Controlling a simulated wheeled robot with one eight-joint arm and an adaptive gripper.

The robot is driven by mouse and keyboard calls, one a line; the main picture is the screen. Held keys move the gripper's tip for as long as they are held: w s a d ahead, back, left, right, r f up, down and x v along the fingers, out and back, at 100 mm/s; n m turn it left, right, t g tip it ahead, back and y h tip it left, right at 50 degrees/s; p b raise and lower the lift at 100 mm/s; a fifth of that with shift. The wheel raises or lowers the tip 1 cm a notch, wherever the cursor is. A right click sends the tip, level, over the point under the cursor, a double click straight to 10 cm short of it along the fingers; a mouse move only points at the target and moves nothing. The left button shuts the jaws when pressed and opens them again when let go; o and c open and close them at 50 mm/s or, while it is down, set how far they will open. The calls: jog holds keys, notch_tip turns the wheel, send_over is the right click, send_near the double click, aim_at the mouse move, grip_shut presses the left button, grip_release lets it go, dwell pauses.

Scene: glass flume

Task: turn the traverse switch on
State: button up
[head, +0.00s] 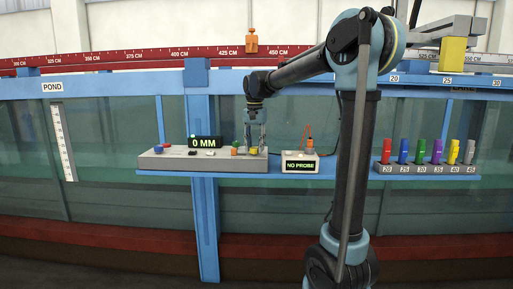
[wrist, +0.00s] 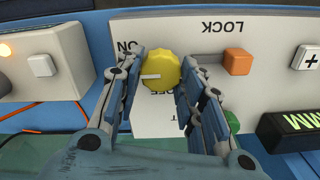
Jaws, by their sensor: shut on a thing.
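The traverse switch is a yellow scalloped knob (wrist: 160,68) with a white pointer, on a pale panel (wrist: 205,25). In the wrist view the pointer faces left. The ON label is at the knob's upper left; the OFF label is below it, partly covered. The knob also shows at the right end of the grey console (head: 200,163) in the head view (head: 254,151). My gripper (wrist: 162,82) is shut on the knob, one finger on each side. In the head view my gripper (head: 255,146) points down at it.
An orange LOCK knob (wrist: 236,62) and a green button (wrist: 232,121) are close to my right finger in the wrist view. The display (head: 205,142) reads 0 MM. The NO PROBE box (head: 300,162) stands right of the console. A rack of coloured pegs (head: 425,168) is farther right.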

aim_at(255, 147)
jog(key=o, duration=1.1)
jog(key=shift+c, duration=0.2)
jog(key=shift+r, duration=0.15)
notch_tip(255, 147, up, 12)
jog(key=shift+f, duration=0.25)
